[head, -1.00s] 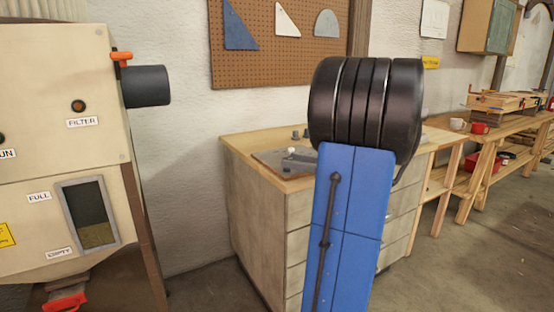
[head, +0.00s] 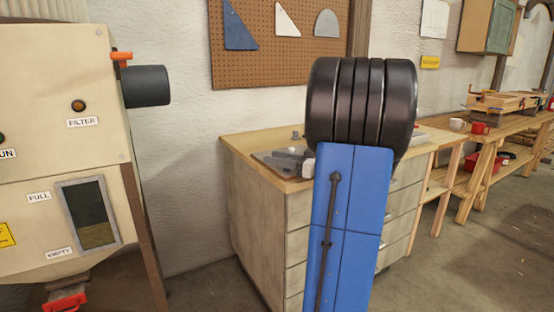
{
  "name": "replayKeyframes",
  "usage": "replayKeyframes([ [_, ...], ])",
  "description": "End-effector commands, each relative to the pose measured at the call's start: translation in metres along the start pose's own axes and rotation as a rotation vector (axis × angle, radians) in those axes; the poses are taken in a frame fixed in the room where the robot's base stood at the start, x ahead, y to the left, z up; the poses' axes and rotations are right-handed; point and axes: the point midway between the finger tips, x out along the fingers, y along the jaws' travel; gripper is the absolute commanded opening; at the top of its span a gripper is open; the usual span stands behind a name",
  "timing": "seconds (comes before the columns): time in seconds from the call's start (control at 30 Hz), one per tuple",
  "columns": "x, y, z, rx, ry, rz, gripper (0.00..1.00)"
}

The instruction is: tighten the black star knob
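I cannot make out the black star knob for certain. A flat grey plate (head: 268,160) lies on the wooden bench top, partly hidden by my blue and black arm. A small dark grey piece (head: 295,135) stands on the bench behind the plate. A grey shape (head: 290,154) over the plate, at the left edge of my arm, may be part of my gripper, with a pale piece beside it. My fingertips cannot be told apart, and whatever they touch is hidden.
The drawer bench (head: 258,220) stands against the wall under a pegboard (head: 280,65). A cream machine (head: 60,150) with a dark cylinder is at left. A long workbench with mugs (head: 479,128) runs along the right. Bare floor shows at lower right.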

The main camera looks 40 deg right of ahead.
Motion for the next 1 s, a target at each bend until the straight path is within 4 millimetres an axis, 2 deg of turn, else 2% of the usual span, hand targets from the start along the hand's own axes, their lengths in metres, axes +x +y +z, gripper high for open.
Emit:
replayKeyframes([
  [0.03,0.0,0.0,0.0,0.0,0.0,0.0,0.24],
  [0.1,0.0,0.0,0.0,0.0,0.0,0.0,0.07],
  [0.57,0.0,0.002,0.0,0.0,0.0,0.083,0.07],
  [1.0,-0.003,0.014,0.0,0.001,0.0,0.443,0.07],
])
